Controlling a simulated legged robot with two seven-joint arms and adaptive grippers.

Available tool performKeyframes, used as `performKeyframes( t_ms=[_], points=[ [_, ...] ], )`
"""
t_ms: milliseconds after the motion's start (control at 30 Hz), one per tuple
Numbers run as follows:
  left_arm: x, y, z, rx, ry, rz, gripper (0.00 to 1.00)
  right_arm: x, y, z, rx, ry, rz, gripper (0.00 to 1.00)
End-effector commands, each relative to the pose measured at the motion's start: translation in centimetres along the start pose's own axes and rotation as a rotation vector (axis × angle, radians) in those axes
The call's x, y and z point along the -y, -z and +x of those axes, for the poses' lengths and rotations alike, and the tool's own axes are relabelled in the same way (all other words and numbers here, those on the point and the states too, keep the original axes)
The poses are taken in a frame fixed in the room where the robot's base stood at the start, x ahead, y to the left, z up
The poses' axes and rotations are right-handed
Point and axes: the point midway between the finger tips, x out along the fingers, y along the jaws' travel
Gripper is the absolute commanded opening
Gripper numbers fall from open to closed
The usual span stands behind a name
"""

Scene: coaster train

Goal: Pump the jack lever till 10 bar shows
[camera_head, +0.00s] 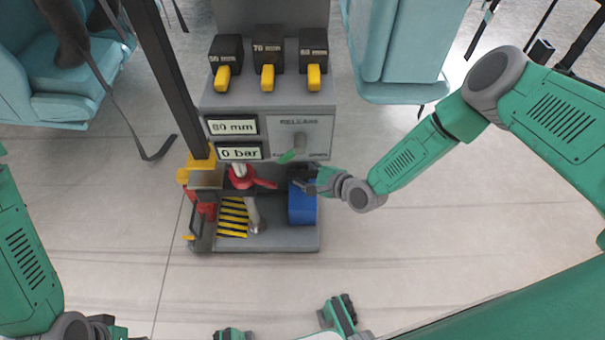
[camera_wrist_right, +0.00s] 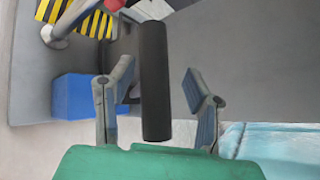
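The display (camera_head: 240,152) on the grey machine reads 0 bar in the head view. In the right wrist view, the black grip of a lever (camera_wrist_right: 155,75) runs between the two fingers of my right gripper (camera_wrist_right: 157,105), with a gap on each side. That gripper is open around the grip. In the head view, my right gripper (camera_head: 306,183) is at the machine's front right, beside the blue block (camera_head: 303,208), and hides most of the grip. My left gripper (camera_head: 105,326) is at the lower left edge, away from the machine, and its fingers do not show clearly.
Above the display are another mm readout (camera_head: 231,125), a panel marked RELEASE (camera_head: 299,122) with a green-tipped lever (camera_head: 290,156), and three yellow-handled black boxes (camera_head: 268,50). A red part (camera_head: 243,178) sits below. Teal seats (camera_head: 400,60) flank the machine. The floor in front is clear.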

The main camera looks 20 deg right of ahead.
Motion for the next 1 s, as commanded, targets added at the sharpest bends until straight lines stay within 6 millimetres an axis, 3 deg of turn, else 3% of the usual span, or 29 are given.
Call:
performKeyframes(
  t_ms=[333,733,1000],
  points=[
    [0.0,-0.2,-0.1,-0.003,0.000,0.000,0.32,-0.4,0.1,-1.1,-0.002,-0.010,0.004,0.43],
    [0.0,-0.1,-0.1,-0.003,0.000,0.000,0.32,-0.2,0.2,-9.1,-0.002,-0.007,0.006,0.43],
    [0.0,-0.1,0.0,-0.003,0.000,0.000,0.32,-0.2,0.2,-11.8,0.000,-0.006,0.003,0.43]
  ],
)
